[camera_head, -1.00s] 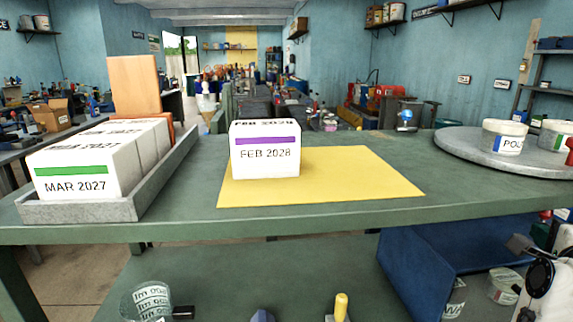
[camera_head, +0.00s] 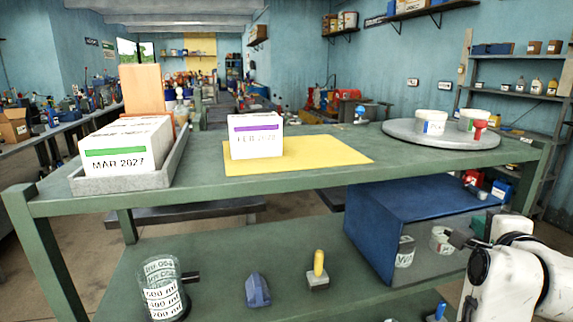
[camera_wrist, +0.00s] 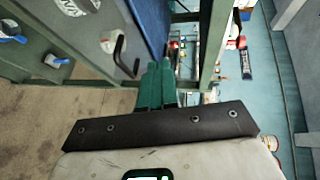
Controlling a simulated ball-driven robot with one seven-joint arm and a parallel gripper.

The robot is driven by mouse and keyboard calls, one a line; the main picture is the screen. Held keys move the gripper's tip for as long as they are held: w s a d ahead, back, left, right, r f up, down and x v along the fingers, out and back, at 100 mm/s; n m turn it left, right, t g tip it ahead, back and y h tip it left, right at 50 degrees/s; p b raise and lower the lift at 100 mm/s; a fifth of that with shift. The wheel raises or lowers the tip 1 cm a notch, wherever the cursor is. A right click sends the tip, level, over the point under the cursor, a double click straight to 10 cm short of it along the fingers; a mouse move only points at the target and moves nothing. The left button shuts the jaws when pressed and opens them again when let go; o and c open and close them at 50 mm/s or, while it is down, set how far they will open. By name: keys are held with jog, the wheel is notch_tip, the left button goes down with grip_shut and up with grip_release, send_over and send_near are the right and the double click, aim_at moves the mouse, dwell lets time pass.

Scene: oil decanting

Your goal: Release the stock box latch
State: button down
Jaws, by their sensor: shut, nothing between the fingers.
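The stock box (camera_head: 375,225) is a blue box on the lower shelf, with a greyish see-through front and white tubs inside. In the wrist view its blue side (camera_wrist: 150,22) and grey front (camera_wrist: 95,38) fill the upper left. A dark bent handle (camera_wrist: 120,55) stands on that front; I cannot tell whether it is the latch. My gripper has green fingers (camera_wrist: 160,68), closed together and empty, just beside the handle in the picture, apparently apart from it. In the head view my gripper's dark end (camera_head: 458,238) is in front of the box's right side. No latch is clear there.
The green bench (camera_head: 300,175) carries a box tray (camera_head: 125,181), a FEB 2028 box (camera_head: 256,148) on a yellow mat (camera_head: 340,152), and a round turntable (camera_head: 440,140) with tubs. A glass beaker (camera_head: 162,290), blue piece (camera_head: 257,290) and yellow-handled tool (camera_head: 319,265) stand on the lower shelf.

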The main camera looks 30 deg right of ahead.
jog(key=a+f+n+g+y, duration=0.25)
jog(key=a+f+n, duration=0.4)
jog(key=f, duration=0.35)
jog(key=a+f+n+g+y, duration=0.1)
jog(key=a+f+n+y, duration=0.3)
jog(key=a+f+n, duration=0.45)
jog(key=s+a+f+n+g+y, duration=0.2)
jog(key=s+a+f+n, duration=0.3)
jog(key=s+f, duration=0.3)
jog(key=s+a+f+n+g+y, duration=0.2)
jog(key=s+a+f+n+g, duration=0.3)
jog(key=s+a+f, duration=0.3)
notch_tip(320, 180, down, 4)
jog(key=shift+r+n, duration=0.2)
jog(key=shift+n, duration=0.2)
